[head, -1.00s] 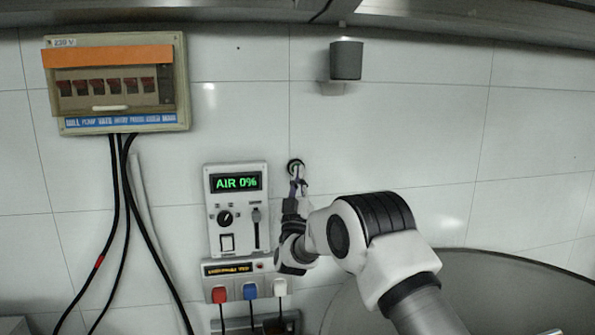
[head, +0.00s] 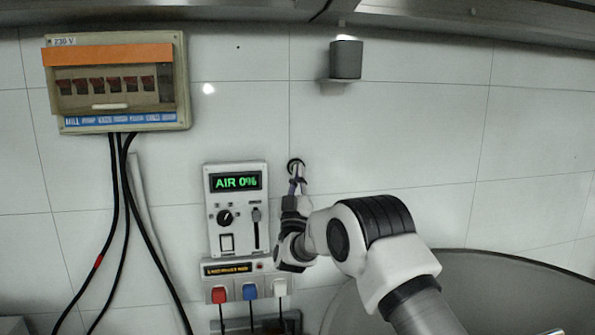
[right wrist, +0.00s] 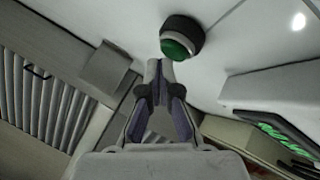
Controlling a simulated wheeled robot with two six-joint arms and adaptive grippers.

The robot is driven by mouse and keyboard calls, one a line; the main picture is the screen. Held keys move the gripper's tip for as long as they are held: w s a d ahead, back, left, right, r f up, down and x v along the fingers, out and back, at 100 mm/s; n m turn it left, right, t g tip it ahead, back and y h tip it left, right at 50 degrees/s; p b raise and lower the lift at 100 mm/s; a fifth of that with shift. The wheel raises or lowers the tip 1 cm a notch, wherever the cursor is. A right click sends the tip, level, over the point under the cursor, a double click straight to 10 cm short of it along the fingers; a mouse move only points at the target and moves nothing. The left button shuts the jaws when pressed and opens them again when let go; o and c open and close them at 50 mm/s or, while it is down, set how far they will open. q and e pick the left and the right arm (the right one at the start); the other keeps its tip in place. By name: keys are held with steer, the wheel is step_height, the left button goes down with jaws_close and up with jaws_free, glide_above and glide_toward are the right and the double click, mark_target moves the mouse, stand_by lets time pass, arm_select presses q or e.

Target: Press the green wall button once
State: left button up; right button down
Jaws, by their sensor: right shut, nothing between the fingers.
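The green wall button (right wrist: 176,48) has a green cap in a round black housing on the white wall, in the right wrist view. In the head view the button (head: 296,164) shows as a dark round ring, its front partly hidden behind my right gripper. My right gripper (head: 298,180) is shut and empty, pointing up at the button. In the right wrist view its closed fingertips (right wrist: 158,64) are just below the green cap; I cannot tell whether they touch it. My left gripper is not in view.
A control panel (head: 237,190) reading "AIR 0%" is left of my right gripper. A breaker box (head: 118,116) with black cables is at upper left. A grey cup-shaped thing (head: 346,60) sits on a small shelf above. A round grey surface (head: 480,290) lies lower right.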

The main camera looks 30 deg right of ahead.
steer(key=shift+w+d, duration=0.1)
steer(key=shift+w, duration=0.3)
stand_by(0.3)
steer(key=shift+s+a+b, duration=0.25)
steer(key=shift+s+b, duration=0.35)
steer(key=shift+s, duration=0.2)
steer(key=shift+s+f, duration=0.1)
steer(key=s+b, duration=0.1)
steer(key=s, duration=0.1)
steer(key=s+a+b, duration=0.1)
steer(key=s, duration=0.1)
steer(key=shift+s+a, duration=0.1)
steer(key=shift+s, duration=0.25)
stand_by(0.6)
